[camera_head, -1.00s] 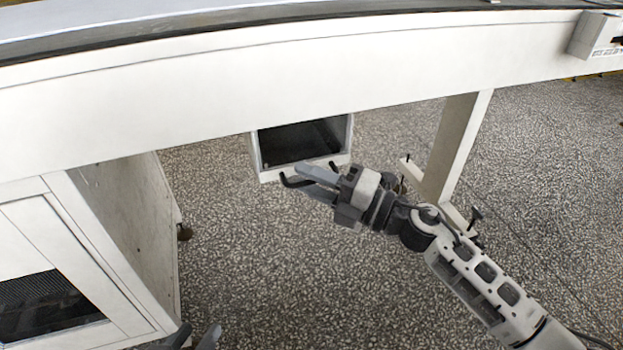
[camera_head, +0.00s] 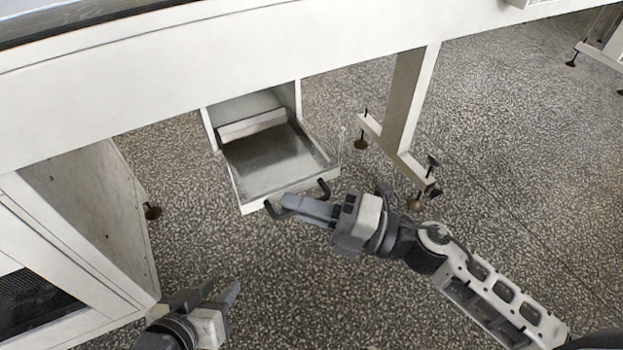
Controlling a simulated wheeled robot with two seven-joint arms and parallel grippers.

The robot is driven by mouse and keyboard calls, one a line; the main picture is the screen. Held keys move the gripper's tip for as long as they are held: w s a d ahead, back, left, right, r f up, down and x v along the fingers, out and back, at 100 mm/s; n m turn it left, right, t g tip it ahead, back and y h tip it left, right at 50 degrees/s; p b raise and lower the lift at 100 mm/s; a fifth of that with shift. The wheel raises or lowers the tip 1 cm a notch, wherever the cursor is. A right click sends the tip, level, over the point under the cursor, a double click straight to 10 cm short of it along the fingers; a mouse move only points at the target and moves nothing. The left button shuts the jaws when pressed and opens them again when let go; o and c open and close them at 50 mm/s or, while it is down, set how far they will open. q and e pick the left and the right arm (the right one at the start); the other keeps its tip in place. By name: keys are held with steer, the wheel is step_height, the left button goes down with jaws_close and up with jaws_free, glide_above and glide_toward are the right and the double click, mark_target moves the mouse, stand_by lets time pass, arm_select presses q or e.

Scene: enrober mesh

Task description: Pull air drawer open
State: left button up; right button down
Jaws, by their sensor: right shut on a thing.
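The air drawer (camera_head: 270,160) is pulled out from its white housing under the machine, and its flat grey inside shows. A dark bar handle (camera_head: 324,188) runs along its front edge. My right gripper (camera_head: 290,204) is at this front edge, shut on the handle; its fingers cover the middle of the handle. My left gripper (camera_head: 208,294) is at the bottom left, apart from the drawer, with its two fingers spread and nothing between them.
A white cabinet (camera_head: 80,220) stands at the left, near my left gripper. A white machine leg (camera_head: 408,100) with dark feet stands to the right of the drawer. The long white machine beam (camera_head: 200,60) runs above. Speckled floor in front of the drawer is clear.

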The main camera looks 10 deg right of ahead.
arm_select(q)
steer(key=shift+s+f, duration=0.1)
steer(key=shift+s, duration=0.05)
arm_select(e)
steer(key=c, duration=1.6)
jaws_free()
steer(key=shift+o, duration=0.3)
arm_select(q)
steer(key=shift+s+d, duration=0.1)
arm_select(e)
steer(key=v, duration=1.6)
steer(key=shift+w, duration=0.1)
